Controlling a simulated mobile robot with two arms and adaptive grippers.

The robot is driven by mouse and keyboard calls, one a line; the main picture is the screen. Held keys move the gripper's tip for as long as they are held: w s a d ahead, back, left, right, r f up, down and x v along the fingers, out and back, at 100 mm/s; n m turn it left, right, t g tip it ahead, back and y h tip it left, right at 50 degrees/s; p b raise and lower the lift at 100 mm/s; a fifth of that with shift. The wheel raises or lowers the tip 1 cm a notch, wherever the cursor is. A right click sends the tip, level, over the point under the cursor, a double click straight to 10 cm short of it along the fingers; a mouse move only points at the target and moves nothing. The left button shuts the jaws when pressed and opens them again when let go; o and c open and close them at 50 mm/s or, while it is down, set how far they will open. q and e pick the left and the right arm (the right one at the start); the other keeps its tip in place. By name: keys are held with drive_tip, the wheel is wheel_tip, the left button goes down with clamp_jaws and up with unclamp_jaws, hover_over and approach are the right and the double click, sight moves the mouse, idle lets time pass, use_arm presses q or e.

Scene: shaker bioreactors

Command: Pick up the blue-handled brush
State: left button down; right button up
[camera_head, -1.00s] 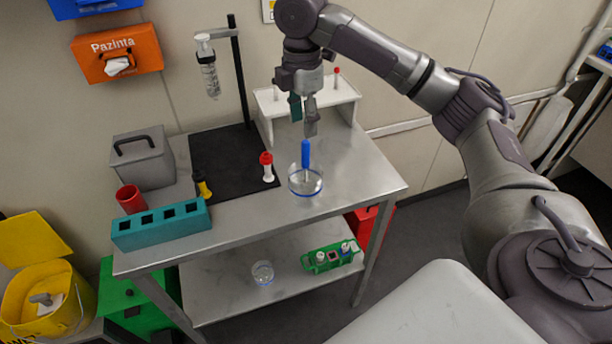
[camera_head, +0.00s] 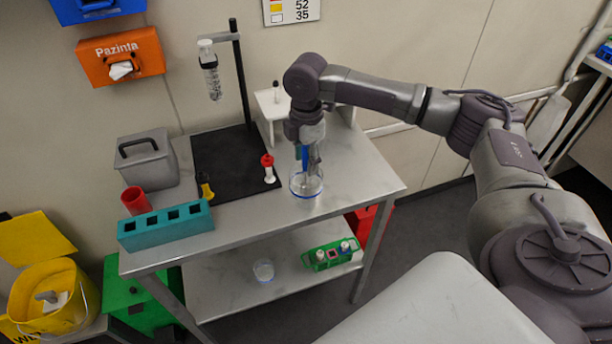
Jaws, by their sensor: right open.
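The blue-handled brush (camera_head: 304,157) stands upright in a clear glass dish (camera_head: 306,190) near the front right of the metal table. My right gripper (camera_head: 309,170) points down over the dish, with its fingers around the blue handle. The gripper is open, and the fingers hide part of the brush. I cannot tell whether a finger touches the handle. My left gripper is out of view.
A teal block rack (camera_head: 165,227), red cup (camera_head: 135,200) and grey box (camera_head: 146,160) stand at the table's left. A clamp stand (camera_head: 240,85) rises from the black mat (camera_head: 215,150). A white rack (camera_head: 270,105) stands behind my gripper.

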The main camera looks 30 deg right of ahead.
drive_tip(key=shift+f, duration=0.75)
clamp_jaws()
wheel_tip(320, 180, up, 10)
drive_tip(key=shift+b, duration=0.8)
drive_tip(key=shift+r+p, duration=0.55)
drive_tip(key=shift+r, duration=0.2)
wheel_tip(320, 180, up, 3)
drive_tip(key=p, duration=0.2)
drive_tip(key=shift+f+p, duration=0.2)
drive_tip(key=shift+p, duration=0.15)
drive_tip(key=shift+f, duration=0.1)
